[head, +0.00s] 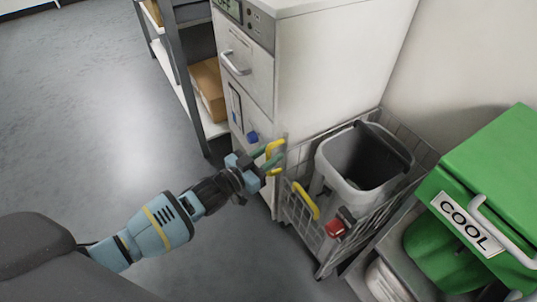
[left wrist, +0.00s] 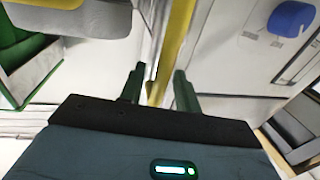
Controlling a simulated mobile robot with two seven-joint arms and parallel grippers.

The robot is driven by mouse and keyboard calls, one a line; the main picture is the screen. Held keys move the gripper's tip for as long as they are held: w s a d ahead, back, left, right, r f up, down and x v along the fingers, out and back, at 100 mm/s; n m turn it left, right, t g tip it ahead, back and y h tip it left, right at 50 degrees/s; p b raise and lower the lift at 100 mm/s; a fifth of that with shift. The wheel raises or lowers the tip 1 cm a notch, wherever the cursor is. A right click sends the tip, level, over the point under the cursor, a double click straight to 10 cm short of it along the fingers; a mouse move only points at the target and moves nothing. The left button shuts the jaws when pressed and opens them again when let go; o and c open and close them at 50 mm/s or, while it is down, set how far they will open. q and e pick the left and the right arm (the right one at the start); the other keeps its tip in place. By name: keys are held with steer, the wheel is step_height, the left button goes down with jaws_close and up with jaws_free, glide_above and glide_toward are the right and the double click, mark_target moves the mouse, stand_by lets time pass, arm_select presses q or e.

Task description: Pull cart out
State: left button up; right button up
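In the left wrist view, the yellow bar (left wrist: 177,35) runs between the spread fingertips (left wrist: 158,80), with a gap on each side. Contact cannot be made out. My right gripper is out of view.
A grey bin (head: 340,185) stands in the cart, and a red part (head: 336,228) sits on the cart's front. The white cabinet (head: 325,70) is on its left; a green cool box (head: 500,160) is on the right. A shelf (head: 173,75) stands behind. The left floor is clear.

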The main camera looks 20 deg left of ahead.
arm_select(q)
steer(key=c, duration=0.7)
jaws_close()
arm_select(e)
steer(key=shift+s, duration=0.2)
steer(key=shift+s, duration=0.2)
